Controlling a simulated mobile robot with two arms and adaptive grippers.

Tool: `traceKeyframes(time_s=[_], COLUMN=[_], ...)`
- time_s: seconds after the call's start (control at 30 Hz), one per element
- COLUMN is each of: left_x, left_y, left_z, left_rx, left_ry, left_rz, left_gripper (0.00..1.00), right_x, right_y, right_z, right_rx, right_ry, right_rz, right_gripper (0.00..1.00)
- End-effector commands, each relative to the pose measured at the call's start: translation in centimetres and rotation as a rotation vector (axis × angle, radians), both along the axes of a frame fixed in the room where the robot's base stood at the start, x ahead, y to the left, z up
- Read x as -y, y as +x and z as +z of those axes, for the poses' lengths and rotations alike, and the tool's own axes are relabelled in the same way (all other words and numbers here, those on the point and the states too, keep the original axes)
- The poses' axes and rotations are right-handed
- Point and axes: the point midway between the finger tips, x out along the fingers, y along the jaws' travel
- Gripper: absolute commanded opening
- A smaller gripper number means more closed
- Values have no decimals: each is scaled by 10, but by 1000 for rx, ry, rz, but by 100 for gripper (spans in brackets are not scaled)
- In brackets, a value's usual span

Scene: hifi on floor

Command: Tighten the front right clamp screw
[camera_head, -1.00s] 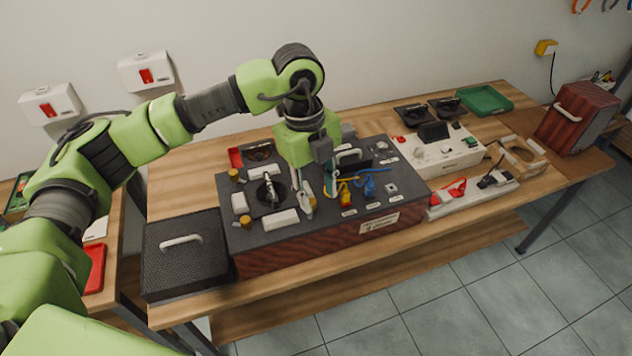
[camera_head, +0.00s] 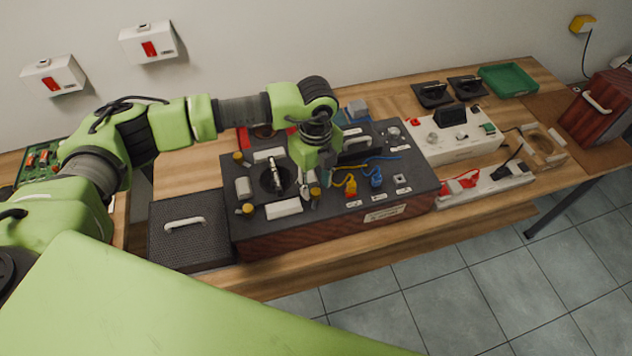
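The dark hi-fi unit (camera_head: 345,227) with wood-grain sides stands on the bench. Brass-coloured clamp screws sit around the round recess at its left: the back left screw (camera_head: 238,157), the front left screw (camera_head: 247,208) and the front right screw (camera_head: 314,193). My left gripper (camera_head: 315,186) points down over the unit from above. Its fingers look apart, close around or just behind the front right screw; contact is not clear. The gripper body hides the area behind it. My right gripper is out of view.
A black mesh cover (camera_head: 190,238) with a white handle lies left of the unit. Yellow and blue connectors (camera_head: 351,186) with cables are just right of the gripper. A white device (camera_head: 455,140) and a green tray (camera_head: 508,80) stand farther right. The front bench strip is clear.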

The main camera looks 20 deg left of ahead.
Motion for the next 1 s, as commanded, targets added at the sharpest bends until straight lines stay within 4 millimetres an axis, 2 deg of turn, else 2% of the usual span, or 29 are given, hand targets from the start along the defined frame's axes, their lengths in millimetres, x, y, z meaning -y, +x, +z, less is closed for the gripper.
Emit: traceKeyframes(time_s=[0.07, 0.17, 0.5, 0.53, 0.63, 0.67, 1.0], left_x=[0, 0, 0, 0, 0, 0, 1], left_y=[0, 0, 0, 0, 0, 0, 0], left_z=[-8, -17, -22, -22, -22, -21, -23], left_rx=[-3, 0, 1, 1, 1, 1, 1], left_ry=[0, 0, -1, -1, -1, -1, -2], left_rz=[1, 0, 0, 0, 0, 0, -24], left_gripper=[34, 34, 34, 29, 3, 0, 0], right_x=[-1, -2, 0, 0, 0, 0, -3], right_y=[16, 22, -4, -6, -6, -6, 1], right_z=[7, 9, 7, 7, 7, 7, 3], right_rx=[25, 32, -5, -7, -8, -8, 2], right_ry=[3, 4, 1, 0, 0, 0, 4], right_rz=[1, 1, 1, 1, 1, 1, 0], right_gripper=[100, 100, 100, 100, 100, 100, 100])
